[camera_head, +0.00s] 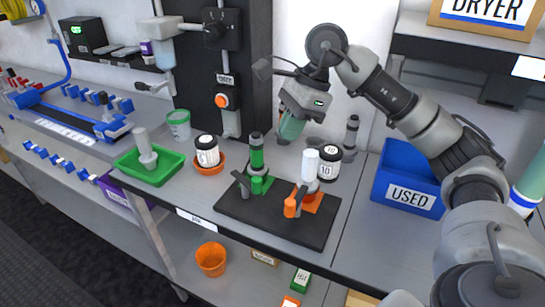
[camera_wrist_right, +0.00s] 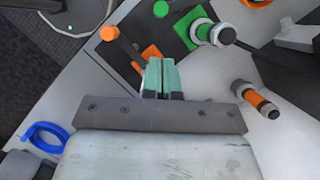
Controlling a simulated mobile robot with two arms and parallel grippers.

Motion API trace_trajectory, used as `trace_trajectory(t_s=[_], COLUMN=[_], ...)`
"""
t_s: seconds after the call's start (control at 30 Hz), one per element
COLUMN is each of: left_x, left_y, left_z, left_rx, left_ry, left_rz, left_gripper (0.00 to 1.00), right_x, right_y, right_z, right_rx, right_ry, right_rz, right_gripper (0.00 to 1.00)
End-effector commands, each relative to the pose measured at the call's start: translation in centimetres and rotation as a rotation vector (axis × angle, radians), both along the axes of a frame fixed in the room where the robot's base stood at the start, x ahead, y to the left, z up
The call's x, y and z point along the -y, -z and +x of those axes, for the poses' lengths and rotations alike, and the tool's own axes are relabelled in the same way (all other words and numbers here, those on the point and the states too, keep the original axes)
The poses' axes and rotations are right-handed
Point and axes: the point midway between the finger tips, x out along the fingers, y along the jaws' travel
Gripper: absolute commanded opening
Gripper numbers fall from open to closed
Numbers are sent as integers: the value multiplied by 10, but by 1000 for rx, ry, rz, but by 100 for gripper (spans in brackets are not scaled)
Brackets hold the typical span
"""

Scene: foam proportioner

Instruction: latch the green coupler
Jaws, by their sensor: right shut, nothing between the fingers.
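The green coupler (camera_head: 256,158) stands upright on a green pad at the left half of a black base plate (camera_head: 270,222). A dark lever (camera_head: 240,182) stands tilted at its front left, and a short green cylinder stands at its front. In the wrist view the green coupler (camera_wrist_right: 197,30) is beyond the fingertips, to their right. My right gripper (camera_head: 291,127) is shut and empty, with pale green fingers. It is above and behind the plate, to the right of the green coupler and apart from it. The shut fingers (camera_wrist_right: 160,76) also show in the wrist view. My left gripper is not in view.
An orange coupler (camera_head: 311,168) with a white top stands right on the plate, near the gripper. A blue USED bin (camera_head: 409,184) is right; a green tray (camera_head: 150,166) is left.

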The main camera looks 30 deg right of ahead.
Motion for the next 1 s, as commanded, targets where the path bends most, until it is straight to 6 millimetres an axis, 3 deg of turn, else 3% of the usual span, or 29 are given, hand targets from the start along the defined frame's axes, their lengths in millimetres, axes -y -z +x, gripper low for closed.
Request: trace_trajectory(t_s=[0.3, 0.43, 0.8, 1.0], left_x=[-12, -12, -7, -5], left_y=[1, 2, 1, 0], left_z=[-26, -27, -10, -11], left_rx=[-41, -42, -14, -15], left_ry=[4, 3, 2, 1], left_rz=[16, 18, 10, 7], left_gripper=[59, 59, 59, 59], right_x=[1, -2, -25, -34], right_y=[0, 7, 65, 87], right_z=[0, 0, 5, 8], right_rx=[-2, -3, -5, -2], right_ry=[0, -1, -2, -1], right_rz=[-4, -2, -2, -1], right_gripper=[0, 0, 0, 0])
